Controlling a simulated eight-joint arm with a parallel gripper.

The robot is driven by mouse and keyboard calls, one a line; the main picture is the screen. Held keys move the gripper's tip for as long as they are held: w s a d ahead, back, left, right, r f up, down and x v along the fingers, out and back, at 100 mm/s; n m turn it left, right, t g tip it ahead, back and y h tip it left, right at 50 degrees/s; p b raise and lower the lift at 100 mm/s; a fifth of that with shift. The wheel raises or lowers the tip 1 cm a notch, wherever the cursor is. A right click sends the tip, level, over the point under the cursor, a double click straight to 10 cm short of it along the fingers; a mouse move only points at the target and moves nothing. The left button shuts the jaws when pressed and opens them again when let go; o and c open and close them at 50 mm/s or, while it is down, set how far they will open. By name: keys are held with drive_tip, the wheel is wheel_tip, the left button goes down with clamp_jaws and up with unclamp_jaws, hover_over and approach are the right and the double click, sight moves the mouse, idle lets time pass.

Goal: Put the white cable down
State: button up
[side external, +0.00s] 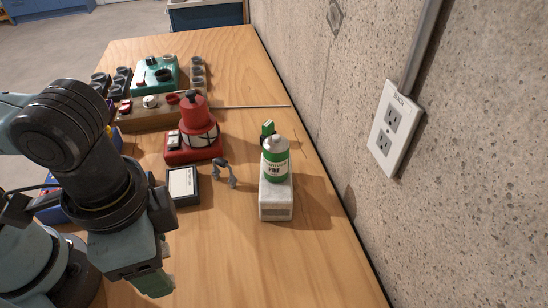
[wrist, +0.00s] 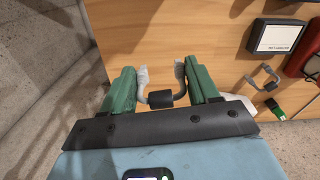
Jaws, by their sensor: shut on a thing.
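The white cable (wrist: 143,76) is a pale, bent piece with a black sleeve at its middle. In the wrist view it spans the space between the green fingers of my gripper (wrist: 161,72), which is shut on it. My gripper (side external: 153,281) also shows at the lower left of the side external view, where the cable is mostly hidden. It is over the near part of the wooden table (side external: 235,265); I cannot tell its exact height. A similar grey bent cable piece (side external: 225,173) lies on the table, apart from my gripper.
A white box (side external: 276,203) and a green-and-white bottle (side external: 275,160) stand right of centre. A black-framed card (side external: 183,186), a red device (side external: 197,130) and a green device (side external: 155,75) are farther left and back. The concrete wall (side external: 330,130) borders the right side. The table's front right is clear.

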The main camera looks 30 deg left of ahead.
drive_tip(key=w+d+f+m, duration=0.1)
drive_tip(key=w+d+f, duration=0.1)
drive_tip(key=w+d, duration=0.6)
drive_tip(key=w+d+f+m, duration=0.1)
drive_tip(key=w+d, duration=0.4)
drive_tip(key=d, duration=0.6)
drive_tip(key=f, duration=0.8)
drive_tip(key=shift+s+f, duration=0.2)
drive_tip(key=shift+f, duration=0.15)
drive_tip(key=o, duration=1)
